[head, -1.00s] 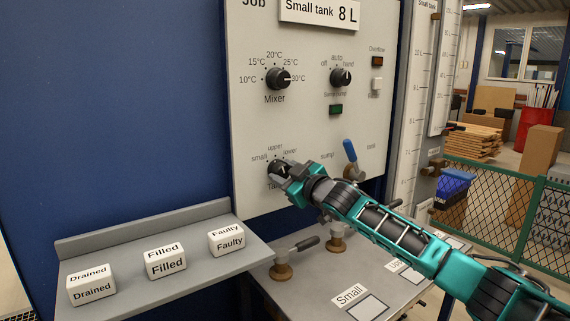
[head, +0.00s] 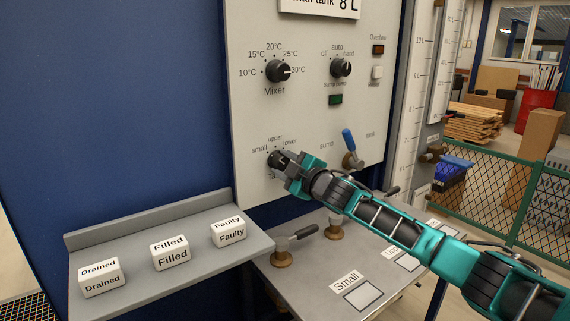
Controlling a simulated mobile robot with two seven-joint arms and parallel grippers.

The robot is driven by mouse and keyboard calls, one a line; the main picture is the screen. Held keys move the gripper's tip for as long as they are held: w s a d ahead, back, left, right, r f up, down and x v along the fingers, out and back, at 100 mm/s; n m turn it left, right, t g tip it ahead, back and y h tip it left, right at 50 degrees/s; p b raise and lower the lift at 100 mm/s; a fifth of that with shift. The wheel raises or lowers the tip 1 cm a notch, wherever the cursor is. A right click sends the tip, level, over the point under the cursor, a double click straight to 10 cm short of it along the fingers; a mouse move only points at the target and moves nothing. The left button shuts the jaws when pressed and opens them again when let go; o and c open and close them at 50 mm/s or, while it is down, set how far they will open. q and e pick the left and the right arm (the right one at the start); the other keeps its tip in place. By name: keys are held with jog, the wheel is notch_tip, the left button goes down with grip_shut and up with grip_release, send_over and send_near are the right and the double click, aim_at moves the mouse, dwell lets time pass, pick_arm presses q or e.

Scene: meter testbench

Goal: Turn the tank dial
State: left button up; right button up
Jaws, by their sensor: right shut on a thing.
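The tank dial (head: 273,159) is a dark round knob low on the grey panel, with the labels small, upper and lower around it. My right gripper (head: 284,162) reaches in from the right and is shut on the dial. The gripper covers much of the knob and part of the label below it, so I cannot tell which label the dial points at. My left gripper is not in view.
Above are the mixer dial (head: 278,71) and the sump pump dial (head: 341,67). A blue-handled valve (head: 350,145) sits right of my gripper. A grey shelf (head: 150,222) holds three labelled blocks. A metal table (head: 310,275) with brass valves lies below my arm.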

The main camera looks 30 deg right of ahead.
jog(key=o, duration=1.1)
jog(key=shift+c, duration=0.2)
jog(key=s+d+b, duration=0.1)
jog(key=s+b, duration=0.1)
jog(key=s, duration=1)
jog(key=shift+s+d, duration=0.4)
